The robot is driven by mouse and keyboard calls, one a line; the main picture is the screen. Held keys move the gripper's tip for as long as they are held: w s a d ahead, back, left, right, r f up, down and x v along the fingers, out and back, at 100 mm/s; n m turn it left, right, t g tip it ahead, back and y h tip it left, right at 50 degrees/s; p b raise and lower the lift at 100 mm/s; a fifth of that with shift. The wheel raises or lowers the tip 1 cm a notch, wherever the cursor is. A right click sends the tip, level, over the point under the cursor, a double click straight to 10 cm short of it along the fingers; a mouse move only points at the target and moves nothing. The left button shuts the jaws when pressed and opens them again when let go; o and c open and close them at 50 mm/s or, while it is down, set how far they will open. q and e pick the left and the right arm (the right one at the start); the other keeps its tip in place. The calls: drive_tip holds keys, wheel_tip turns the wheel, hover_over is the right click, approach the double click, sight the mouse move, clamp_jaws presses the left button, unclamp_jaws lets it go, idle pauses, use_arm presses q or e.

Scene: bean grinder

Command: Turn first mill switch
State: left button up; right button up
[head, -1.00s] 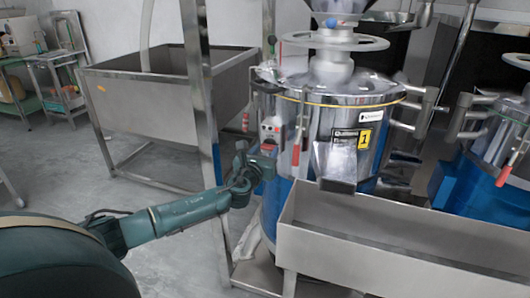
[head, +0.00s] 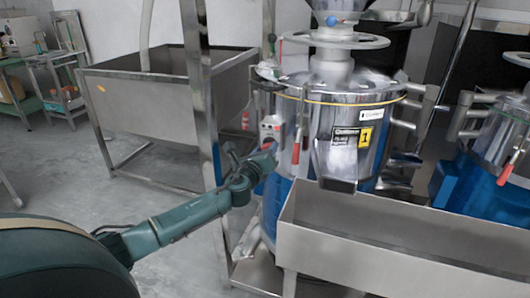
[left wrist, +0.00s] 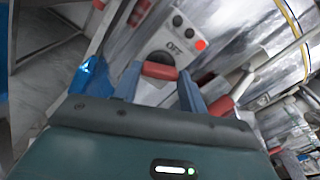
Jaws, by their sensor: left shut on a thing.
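The first mill (head: 352,118), a shiny steel drum with a yellow "1" label and a blue lower part, stands at the centre of the head view. Its light switch panel (head: 269,128) is on its left side. In the left wrist view the panel (left wrist: 186,30) appears tilted, with an "OFF" mark, a red light and a round switch base. The red switch handle (left wrist: 160,71) lies crosswise between the fingers of my left gripper (left wrist: 163,84), which is shut on it. In the head view the left gripper (head: 264,160) covers the lower panel area. My right gripper is not in view.
A steel trough (head: 390,254) stands in front of the mill, right of my left arm. A steel post (head: 204,110) and large bin (head: 160,85) are at left. A red-handled clamp (head: 296,151) hangs close to the gripper. A second mill (head: 495,140) is at right.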

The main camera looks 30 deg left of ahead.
use_arm(q)
drive_tip(key=n, duration=0.8)
drive_tip(key=shift+b, duration=0.35)
drive_tip(key=n, duration=0.3)
drive_tip(key=shift+n, duration=0.7)
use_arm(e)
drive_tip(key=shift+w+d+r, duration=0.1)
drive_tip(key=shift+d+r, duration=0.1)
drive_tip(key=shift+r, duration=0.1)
use_arm(q)
drive_tip(key=o, duration=1)
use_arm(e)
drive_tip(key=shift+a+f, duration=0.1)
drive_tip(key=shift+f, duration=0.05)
use_arm(q)
drive_tip(key=shift+s, duration=0.1)
